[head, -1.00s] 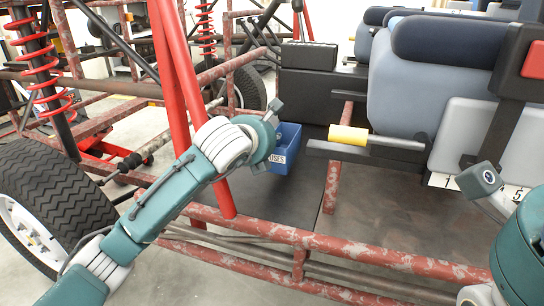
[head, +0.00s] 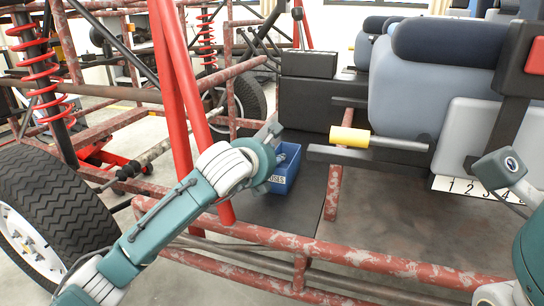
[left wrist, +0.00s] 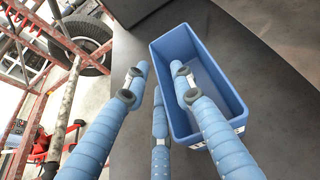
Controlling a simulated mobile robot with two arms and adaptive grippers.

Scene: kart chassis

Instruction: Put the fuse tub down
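The fuse tub (head: 283,182) is a small open blue box with a white label. It appears upright and resting on the dark floor panel inside the kart frame. In the left wrist view the tub (left wrist: 232,98) looks empty. My left gripper (left wrist: 160,72) straddles its near-left wall, one finger over the inside and two outside. Visible gaps separate fingers and wall, so it looks open. In the head view my left gripper (head: 273,132) is partly hidden behind its own wrist. My right gripper is out of view; only part of its arm shows at right.
A red frame tube (head: 340,252) crosses in front of the panel, and red posts (head: 180,100) stand left of the tub. A yellow roller (head: 350,137) and blue-grey seats (head: 435,95) are to the right. Bare dark panel (head: 400,200) lies right of the tub.

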